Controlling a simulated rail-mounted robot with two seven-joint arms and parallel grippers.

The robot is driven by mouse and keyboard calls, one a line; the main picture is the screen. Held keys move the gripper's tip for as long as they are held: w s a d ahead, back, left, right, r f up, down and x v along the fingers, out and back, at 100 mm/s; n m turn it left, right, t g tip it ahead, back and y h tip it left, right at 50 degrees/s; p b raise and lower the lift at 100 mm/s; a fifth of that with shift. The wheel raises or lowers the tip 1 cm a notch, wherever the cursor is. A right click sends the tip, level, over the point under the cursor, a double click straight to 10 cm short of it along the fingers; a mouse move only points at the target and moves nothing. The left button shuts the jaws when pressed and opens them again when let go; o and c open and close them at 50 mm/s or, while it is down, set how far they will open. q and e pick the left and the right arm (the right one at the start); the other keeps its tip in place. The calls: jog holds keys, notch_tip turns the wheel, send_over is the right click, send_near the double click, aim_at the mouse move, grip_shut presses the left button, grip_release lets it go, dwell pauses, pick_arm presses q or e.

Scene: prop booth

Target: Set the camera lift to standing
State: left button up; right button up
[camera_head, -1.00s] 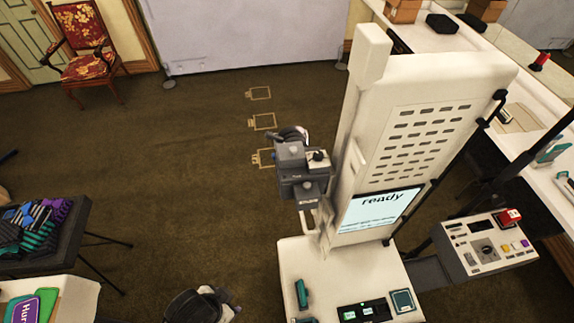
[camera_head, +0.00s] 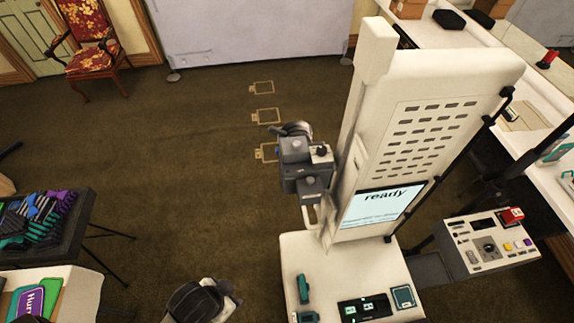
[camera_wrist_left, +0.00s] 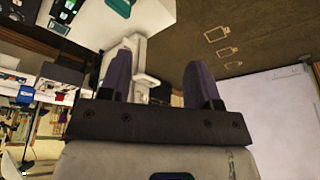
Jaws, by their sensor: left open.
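The white booth tower (camera_head: 420,130) stands right of centre in the head view, with a lit screen (camera_head: 380,208) reading "ready". A grey camera unit (camera_head: 304,165) sits on its left side at about mid-height, above the white base (camera_head: 295,255). The tower's white parts also show between the fingers in the left wrist view (camera_wrist_left: 140,55). My left gripper (camera_wrist_left: 160,80) is open and empty, its two dark fingers apart. I cannot pick it out for sure in the head view. My right gripper is not in view.
The base carries a teal handle (camera_head: 303,289), a small lit panel (camera_head: 365,309) and a teal-edged pad (camera_head: 403,297). A control box (camera_head: 487,245) with a red button stands right. A sock table (camera_head: 70,237) stands left. The brown floor (camera_head: 180,160) between is clear, with several outline marks.

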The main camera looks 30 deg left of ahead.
pick_arm(q)
jog(key=shift+c, duration=0.7)
jog(key=shift+w+f+b, duration=0.3)
jog(key=shift+f+b, duration=0.05)
jog(key=shift+b, duration=0.1)
jog(key=shift+c, duration=0.8)
jog(key=n+t+h+b, duration=0.6)
jog(key=n+h+b, duration=0.5)
jog(key=b, duration=1.1)
send_near(306, 216)
jog(key=shift+m+h, duration=0.4)
jog(key=shift+m, duration=0.1)
jog(key=x, duration=0.7)
jog(key=f+p+x, duration=0.1)
jog(key=x, duration=0.2)
jog(key=shift+w+a+f, duration=0.15)
jog(key=shift+w, duration=0.05)
